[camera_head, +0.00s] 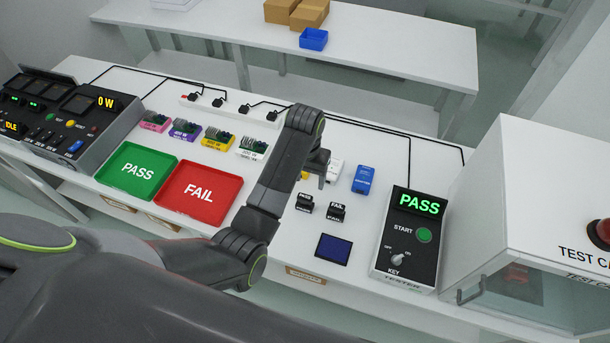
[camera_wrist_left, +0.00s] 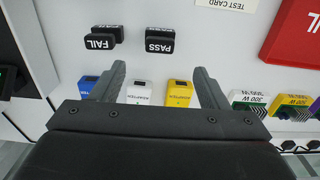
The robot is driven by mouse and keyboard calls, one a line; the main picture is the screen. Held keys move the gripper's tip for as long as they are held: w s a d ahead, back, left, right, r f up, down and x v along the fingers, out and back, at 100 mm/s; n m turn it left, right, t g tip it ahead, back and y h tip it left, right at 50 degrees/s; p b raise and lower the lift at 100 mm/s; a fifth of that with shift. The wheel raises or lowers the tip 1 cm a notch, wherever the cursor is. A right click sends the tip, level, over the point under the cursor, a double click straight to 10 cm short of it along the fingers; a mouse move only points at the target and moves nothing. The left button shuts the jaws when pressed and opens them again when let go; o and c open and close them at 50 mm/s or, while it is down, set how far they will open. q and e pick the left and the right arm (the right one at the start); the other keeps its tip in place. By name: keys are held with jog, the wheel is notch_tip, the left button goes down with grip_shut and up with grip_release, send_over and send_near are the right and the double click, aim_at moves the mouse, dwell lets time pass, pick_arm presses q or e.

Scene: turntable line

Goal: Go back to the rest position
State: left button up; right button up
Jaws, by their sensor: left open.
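My left arm reaches across the head view from the lower left. My left gripper (camera_head: 318,170) is over the white bench and partly hidden behind its own wrist. In the left wrist view the gripper (camera_wrist_left: 159,72) is open, with nothing between its fingers. A white adapter (camera_wrist_left: 138,92) and a yellow adapter (camera_wrist_left: 179,93) show between the fingers, below them on the bench. A blue adapter (camera_wrist_left: 87,85) lies beside the left-hand finger. My right gripper is in neither view.
Black PASS (camera_head: 305,201) and FAIL (camera_head: 337,211) stamps stand near a dark blue pad (camera_head: 332,248). The tester (camera_head: 410,240) reads PASS. A white test cabinet (camera_head: 545,190) stands right. Green (camera_head: 137,196) and red (camera_head: 200,207) trays and several coloured modules (camera_head: 217,138) are left.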

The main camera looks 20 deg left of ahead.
pick_arm(q)
jog(key=shift+f, duration=0.1)
jog(key=s+a+f+n+t, duration=0.15)
jog(key=s+a+f, duration=0.25)
jog(key=s+a, duration=0.8)
jog(key=s+a+r+t+y, duration=0.1)
jog(key=s+a+r, duration=0.15)
jog(key=s, duration=0.65)
jog(key=s+a+r+t+y, duration=0.1)
jog(key=s+r, duration=0.2)
jog(key=s, duration=0.5)
notch_tip(320, 180, down, 27)
jog(key=a+g+b, duration=0.1)
jog(key=b, duration=0.3)
jog(key=s+f+b, duration=0.2)
jog(key=s+f, duration=0.5)
jog(key=f, duration=0.3)
jog(key=s+d+f+g+h+b, duration=0.1)
jog(key=s+f+b, duration=0.1)
jog(key=s+f, duration=0.6)
notch_tip(320, 180, down, 3)
jog(key=shift+s+r, duration=0.1)
jog(key=shift+s, duration=0.15)
